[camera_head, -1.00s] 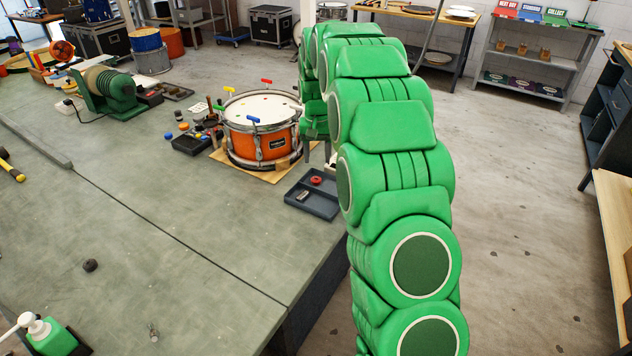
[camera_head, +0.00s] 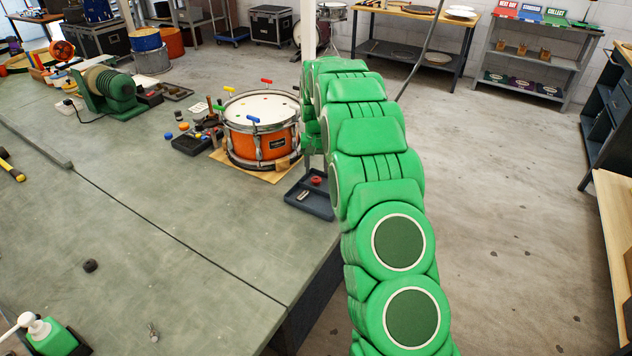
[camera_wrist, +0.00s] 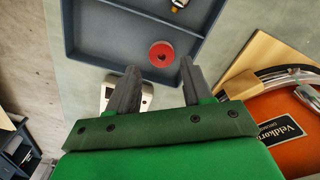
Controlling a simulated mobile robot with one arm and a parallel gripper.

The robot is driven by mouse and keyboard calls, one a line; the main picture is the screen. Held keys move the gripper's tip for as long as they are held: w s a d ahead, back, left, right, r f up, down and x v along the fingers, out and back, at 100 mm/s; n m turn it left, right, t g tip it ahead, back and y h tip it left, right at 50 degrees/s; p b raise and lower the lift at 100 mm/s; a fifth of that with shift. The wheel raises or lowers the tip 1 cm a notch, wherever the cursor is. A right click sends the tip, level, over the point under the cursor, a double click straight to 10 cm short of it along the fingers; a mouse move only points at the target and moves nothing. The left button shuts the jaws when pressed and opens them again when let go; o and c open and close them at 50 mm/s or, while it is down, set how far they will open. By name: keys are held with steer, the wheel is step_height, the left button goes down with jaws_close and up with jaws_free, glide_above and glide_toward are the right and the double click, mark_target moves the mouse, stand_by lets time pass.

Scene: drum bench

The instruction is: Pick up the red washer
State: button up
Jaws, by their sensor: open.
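The red washer (camera_wrist: 161,54) lies flat in a shallow dark grey tray (camera_wrist: 90,37), near the tray's lower edge in the wrist view. In the head view the red washer (camera_head: 316,180) shows in the tray (camera_head: 322,208) near the bench edge. My gripper (camera_wrist: 158,78) is open and empty. Its two dark fingers point toward the washer, one to each side of it in the picture, with the washer beyond their tips.
A small metal piece (camera_head: 303,195) also lies in the tray. The orange drum (camera_head: 262,143) stands on a wooden board close beside the tray; its side (camera_wrist: 275,125) also shows in the wrist view. The front bench surface (camera_head: 180,240) is mostly clear.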

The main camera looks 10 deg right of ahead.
mark_target(316, 179)
steer(key=shift+a+f, duration=0.1)
steer(key=shift+f, duration=2.1)
steer(key=c, duration=0.8)
